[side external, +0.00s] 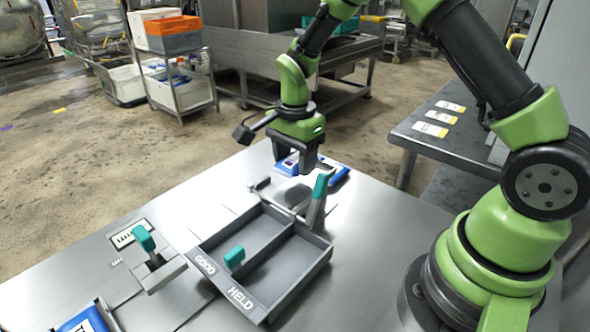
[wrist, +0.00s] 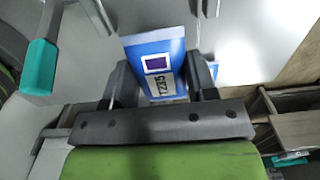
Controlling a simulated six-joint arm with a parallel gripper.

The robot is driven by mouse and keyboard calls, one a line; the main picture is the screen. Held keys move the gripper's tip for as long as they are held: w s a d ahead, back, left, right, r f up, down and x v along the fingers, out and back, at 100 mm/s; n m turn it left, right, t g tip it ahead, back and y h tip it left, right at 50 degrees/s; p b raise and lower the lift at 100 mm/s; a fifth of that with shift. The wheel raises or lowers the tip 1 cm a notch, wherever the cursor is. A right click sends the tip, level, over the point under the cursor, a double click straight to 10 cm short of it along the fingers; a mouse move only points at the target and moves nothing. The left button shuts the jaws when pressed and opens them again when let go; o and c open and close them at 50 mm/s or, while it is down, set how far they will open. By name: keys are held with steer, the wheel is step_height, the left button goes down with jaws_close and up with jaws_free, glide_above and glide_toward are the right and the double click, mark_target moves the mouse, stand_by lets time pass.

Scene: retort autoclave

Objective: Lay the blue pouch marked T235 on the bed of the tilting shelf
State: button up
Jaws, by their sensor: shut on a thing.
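My gripper (side external: 300,168) is over the far part of the steel table. In the wrist view its two dark fingers (wrist: 160,80) are shut on the blue pouch (wrist: 152,46), which has a white label reading T235, upside down, and a dark square window. In the side view blue pouch material (side external: 288,162) shows at the jaws, partly hidden by the gripper. Just in front stands a grey fixture with a teal-tipped lever (side external: 320,188), the lever upright. A teal handle also shows in the wrist view (wrist: 40,66). I cannot tell for sure which part is the tilting shelf.
A second teal lever (side external: 144,239) stands on the left. Another blue pouch (side external: 80,322) lies at the lower left edge. Bare table lies between.

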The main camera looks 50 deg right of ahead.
mark_target(295, 159)
steer(key=shift+f, duration=1.45)
steer(key=shift+f, duration=0.15)
steer(key=o, duration=0.9)
